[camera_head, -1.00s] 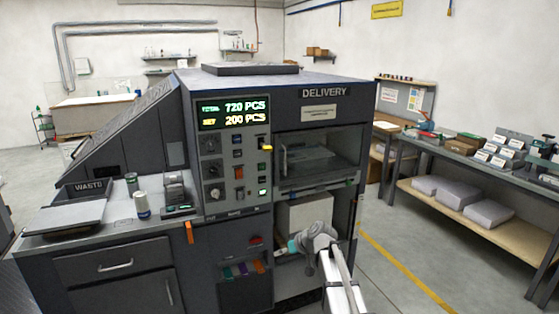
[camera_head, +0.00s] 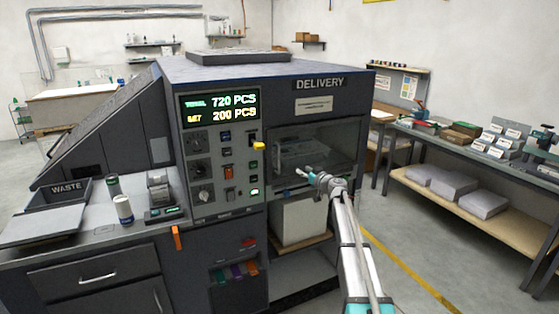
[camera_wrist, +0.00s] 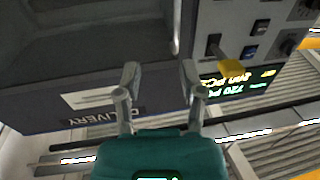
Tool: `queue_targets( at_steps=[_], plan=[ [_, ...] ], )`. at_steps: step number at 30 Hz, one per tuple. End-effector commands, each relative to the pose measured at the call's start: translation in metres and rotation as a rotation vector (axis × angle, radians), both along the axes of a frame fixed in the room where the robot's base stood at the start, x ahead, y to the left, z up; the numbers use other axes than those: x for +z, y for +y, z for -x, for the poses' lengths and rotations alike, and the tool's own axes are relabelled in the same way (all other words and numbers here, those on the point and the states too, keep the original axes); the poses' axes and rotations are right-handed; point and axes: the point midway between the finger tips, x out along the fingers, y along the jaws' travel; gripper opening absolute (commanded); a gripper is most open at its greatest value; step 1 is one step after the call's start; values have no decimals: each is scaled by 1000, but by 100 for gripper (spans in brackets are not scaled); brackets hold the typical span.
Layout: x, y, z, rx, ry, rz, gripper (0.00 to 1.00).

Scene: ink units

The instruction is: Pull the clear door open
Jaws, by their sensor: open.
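The clear door (camera_head: 335,142) is a see-through panel under the DELIVERY sign on the dark machine, and it looks closed. My gripper (camera_head: 304,175) is in front of its lower part in the head view. In the wrist view, my gripper (camera_wrist: 160,72) has its two fingers spread, with nothing between the tips. A grey upright bar (camera_wrist: 177,28), apparently the door's handle, stands beyond the fingertips, nearer the right finger. I cannot tell the exact gap to it. My gripper and wrist hide part of the door's lower edge in the head view.
The machine's control panel (camera_head: 222,150) with a yellow knob (camera_head: 259,145) is just left of the door. Below the door is an open bay with a white block (camera_head: 302,220). A workbench (camera_head: 470,150) stands at the right, with open floor between.

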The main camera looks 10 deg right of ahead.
Motion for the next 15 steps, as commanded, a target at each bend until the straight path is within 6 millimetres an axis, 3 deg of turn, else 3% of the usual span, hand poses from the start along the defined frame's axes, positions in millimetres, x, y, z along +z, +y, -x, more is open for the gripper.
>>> queue_targets(
  at_steps=[6, 15],
  plan=[
    [0, 27, -2, 29, 1, 0, 51],
    [0, 41, -16, 38, 2, 0, 51]
  ],
)
